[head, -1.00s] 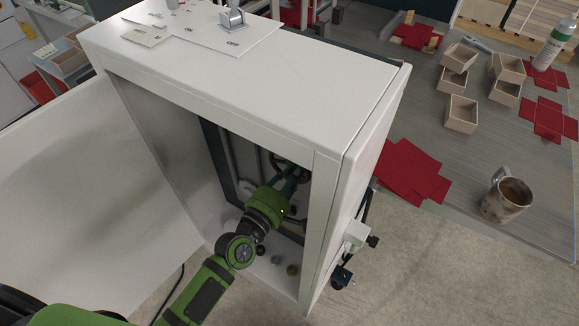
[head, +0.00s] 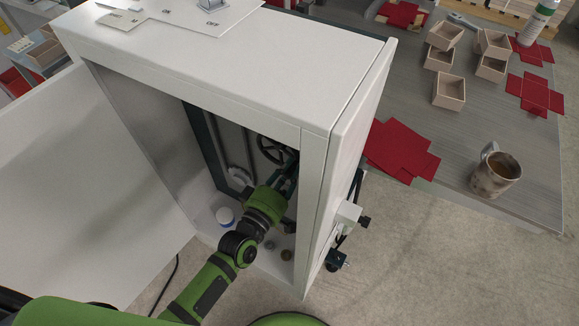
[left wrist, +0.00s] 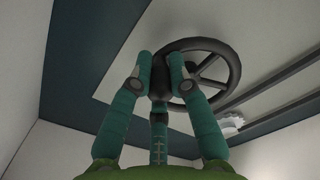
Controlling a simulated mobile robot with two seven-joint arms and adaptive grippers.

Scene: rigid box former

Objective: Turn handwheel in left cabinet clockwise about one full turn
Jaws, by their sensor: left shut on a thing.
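The dark handwheel (head: 270,148) is on the back panel inside the open white left cabinet (head: 225,60). Its rim and spokes also show in the left wrist view (left wrist: 238,72). My left gripper (head: 290,168) reaches into the cabinet through the open front. The exact contact is partly hidden by the fingers. In the head view the gripper hides the wheel's lower right part. My right gripper is out of view.
The cabinet door (head: 85,165) stands open at left. A white jar with a blue band (head: 225,216) and small round knobs (head: 286,254) are low inside the cabinet. The right cabinet wall is close to my gripper. A table with a mug (head: 495,175) stands right.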

